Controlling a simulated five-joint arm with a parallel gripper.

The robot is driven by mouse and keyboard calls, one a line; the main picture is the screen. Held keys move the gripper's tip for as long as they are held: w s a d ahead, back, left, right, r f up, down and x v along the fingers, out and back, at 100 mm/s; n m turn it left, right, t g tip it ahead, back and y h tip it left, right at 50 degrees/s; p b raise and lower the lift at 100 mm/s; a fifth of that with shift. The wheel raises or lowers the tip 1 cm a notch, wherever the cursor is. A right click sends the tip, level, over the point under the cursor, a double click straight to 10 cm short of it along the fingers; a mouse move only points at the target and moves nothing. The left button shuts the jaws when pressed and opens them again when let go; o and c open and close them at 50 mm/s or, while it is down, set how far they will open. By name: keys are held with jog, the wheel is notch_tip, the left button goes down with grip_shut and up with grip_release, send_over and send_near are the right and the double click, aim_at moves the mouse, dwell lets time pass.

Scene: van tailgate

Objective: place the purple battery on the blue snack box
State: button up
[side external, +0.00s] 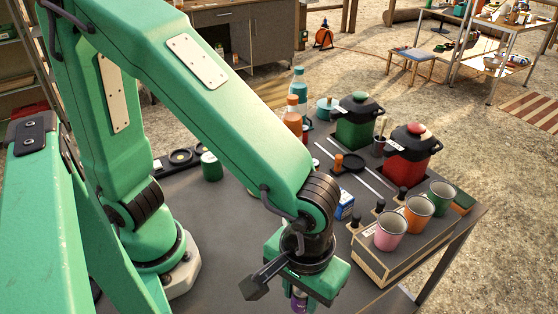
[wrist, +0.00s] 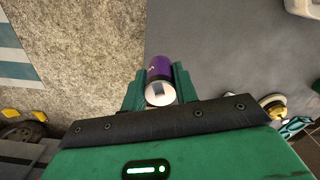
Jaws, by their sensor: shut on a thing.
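The purple battery (wrist: 159,72) is between the two green fingers of my gripper (wrist: 159,88) in the wrist view, with its pale round end facing the camera. My gripper is shut on it. In the side view the purple battery (side external: 299,300) shows just below my gripper (side external: 300,291), partly cut by the frame's bottom edge. The blue snack box (side external: 345,204) stands on the dark table behind and to the right of my gripper, beside the wooden cup holder. My arm and wrist hide part of it. I cannot make out the snack box in the wrist view.
A wooden holder (side external: 376,262) carries pink, orange and green cups on the right. Red (side external: 407,160) and green (side external: 356,127) dispensers and bottles (side external: 292,118) stand at the back. The table edge lies close under my gripper, with the ground beyond (wrist: 85,55).

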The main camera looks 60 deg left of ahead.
jog(key=w+a+r+n, duration=0.3)
jog(key=w+a+n, duration=0.2)
jog(key=w+n, duration=0.3)
jog(key=w+a+r+n, duration=0.3)
jog(key=w+a+n, duration=0.2)
jog(key=w+n, duration=0.3)
jog(key=w, duration=0.2)
jog(key=shift+w+a, duration=0.4)
jog(key=shift+f, duration=0.1)
send_over(341, 195)
notch_tip(341, 195, down, 7)
jog(key=shift+r, duration=0.1)
jog(key=shift+f, duration=2.05)
jog(key=shift+f, duration=0.1)
